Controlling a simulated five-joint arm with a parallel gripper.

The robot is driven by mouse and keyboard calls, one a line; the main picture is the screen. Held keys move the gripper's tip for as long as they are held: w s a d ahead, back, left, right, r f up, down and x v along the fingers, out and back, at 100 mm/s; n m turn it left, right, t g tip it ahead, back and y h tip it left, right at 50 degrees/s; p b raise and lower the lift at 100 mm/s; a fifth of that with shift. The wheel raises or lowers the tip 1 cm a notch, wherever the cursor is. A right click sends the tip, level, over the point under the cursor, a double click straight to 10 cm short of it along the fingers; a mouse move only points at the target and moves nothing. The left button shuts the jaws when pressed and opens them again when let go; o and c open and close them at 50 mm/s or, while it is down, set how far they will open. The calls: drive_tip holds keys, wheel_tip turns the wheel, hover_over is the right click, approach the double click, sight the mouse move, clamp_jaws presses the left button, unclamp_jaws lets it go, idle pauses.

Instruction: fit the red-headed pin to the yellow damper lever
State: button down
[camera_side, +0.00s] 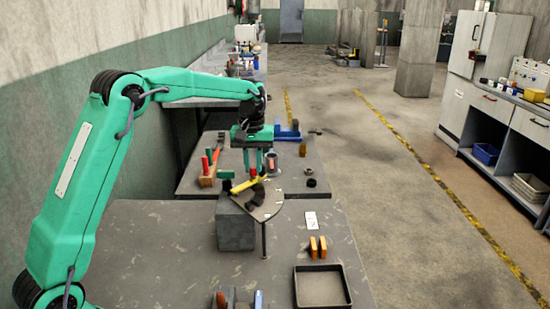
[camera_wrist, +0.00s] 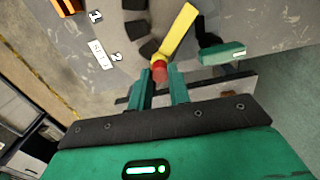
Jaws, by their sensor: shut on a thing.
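The yellow damper lever (camera_side: 243,186) lies over a grey quadrant plate (camera_side: 270,208) in the side view. In the wrist view the lever (camera_wrist: 180,30) slants from upper right down to my fingertips. My gripper (camera_side: 259,168) points down over the lever. In the wrist view my gripper (camera_wrist: 161,80) is shut on the red-headed pin (camera_wrist: 159,71), whose red head shows between the fingertips at the lever's near end. The pin's shank is hidden, so I cannot tell whether it is in the lever.
A green handle-like piece (camera_wrist: 221,53) lies right of the lever. Dark notches and number tags (camera_wrist: 117,56) mark the plate.

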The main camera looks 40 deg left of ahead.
sight(253, 168)
drive_tip(key=shift+f, duration=0.1)
idle(0.4)
drive_tip(key=c, duration=1.2)
unclamp_jaws()
drive_tip(key=shift+c, duration=0.2)
drive_tip(key=shift+r, duration=3.85)
drive_tip(key=shift+r, duration=0.15)
